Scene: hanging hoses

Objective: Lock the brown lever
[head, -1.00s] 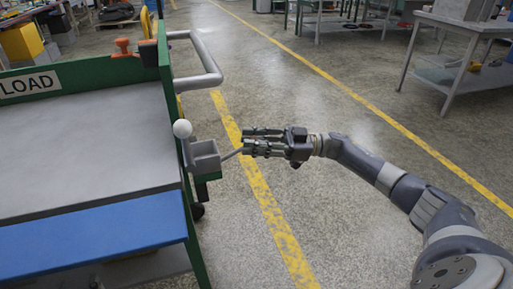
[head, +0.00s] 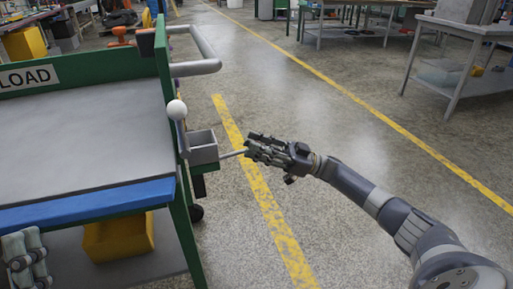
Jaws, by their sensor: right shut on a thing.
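A grey rod (head: 231,154) sticks out to the right from a grey box-shaped bracket (head: 203,146) on the cart's right side. My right gripper (head: 250,149) is shut on the rod's outer end. A lever with a white ball knob (head: 176,110) stands upright at the bracket's left. An orange-brown handle (head: 118,36) sits at the cart's far right corner; I cannot tell whether it is a lever. No other brown lever is plain to see. My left gripper (head: 25,258) shows partly at the bottom left, apart from these parts; its jaw opening is unclear.
The green-framed cart (head: 80,135) has a grey top and a blue front edge (head: 85,204). Its grey push handle (head: 205,50) juts right above the bracket. A yellow bin (head: 118,238) is underneath. The floor to the right is clear up to a workbench (head: 465,50).

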